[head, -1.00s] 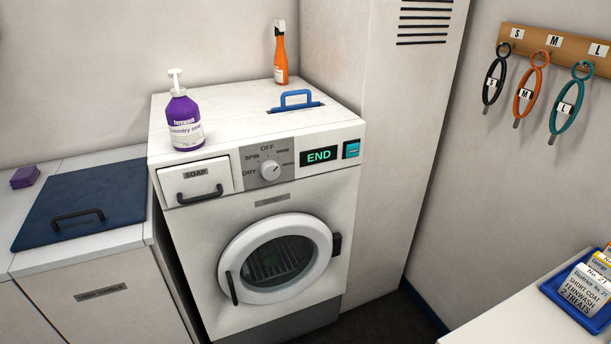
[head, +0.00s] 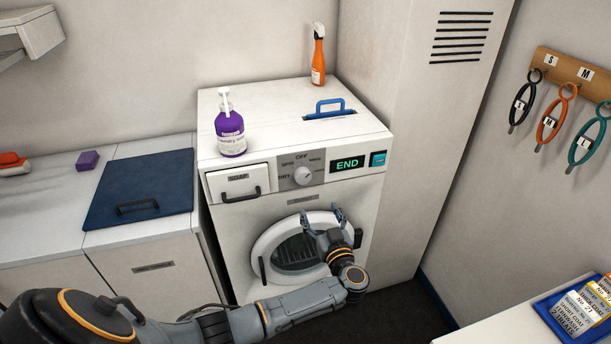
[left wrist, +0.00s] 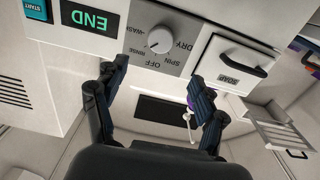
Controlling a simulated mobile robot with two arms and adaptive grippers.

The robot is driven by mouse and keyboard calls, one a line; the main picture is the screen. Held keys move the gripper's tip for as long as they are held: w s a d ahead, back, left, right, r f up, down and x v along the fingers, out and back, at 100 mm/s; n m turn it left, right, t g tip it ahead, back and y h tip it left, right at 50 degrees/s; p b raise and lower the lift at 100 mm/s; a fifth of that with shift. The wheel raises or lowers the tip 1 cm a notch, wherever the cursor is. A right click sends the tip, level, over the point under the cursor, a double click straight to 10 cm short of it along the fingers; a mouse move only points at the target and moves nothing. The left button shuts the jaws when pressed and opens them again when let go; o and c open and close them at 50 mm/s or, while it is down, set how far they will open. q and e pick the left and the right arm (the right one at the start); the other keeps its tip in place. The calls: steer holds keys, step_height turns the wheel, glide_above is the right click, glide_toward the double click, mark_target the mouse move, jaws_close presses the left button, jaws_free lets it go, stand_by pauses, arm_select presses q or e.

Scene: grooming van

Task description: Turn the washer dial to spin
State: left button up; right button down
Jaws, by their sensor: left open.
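The washer (head: 285,225) stands against the wall with its round door shut. Its white dial (head: 303,175) sits on a grey panel between the soap drawer and the green END display (head: 347,164). The dial shows upside down in the left wrist view (left wrist: 160,40), ringed by labels including SPIN, OFF, RINSE, WASH and DRY. A small mark on it seems to face the RINSE side, but I cannot tell exactly. My left gripper (head: 321,213) is open and empty in front of the washer, below the dial and apart from it. Its spread fingers also show in the left wrist view (left wrist: 152,88). My right gripper is out of view.
A purple soap bottle (head: 229,130), a blue handle (head: 329,107) and an orange spray bottle (head: 318,55) are on the washer top. The soap drawer (head: 238,184) is shut left of the dial. A counter with a blue lid (head: 140,185) is at left; a tall cabinet (head: 425,120) at right.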

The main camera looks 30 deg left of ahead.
mark_target(304, 179)
arm_select(q)
steer(key=x, duration=1.2)
steer(key=shift+w+a, duration=0.2)
steer(key=shift+a, duration=0.15)
steer(key=shift+w+a, duration=0.3)
steer(key=shift+a, duration=0.05)
steer(key=shift+c, duration=1.2)
steer(key=c, duration=0.9)
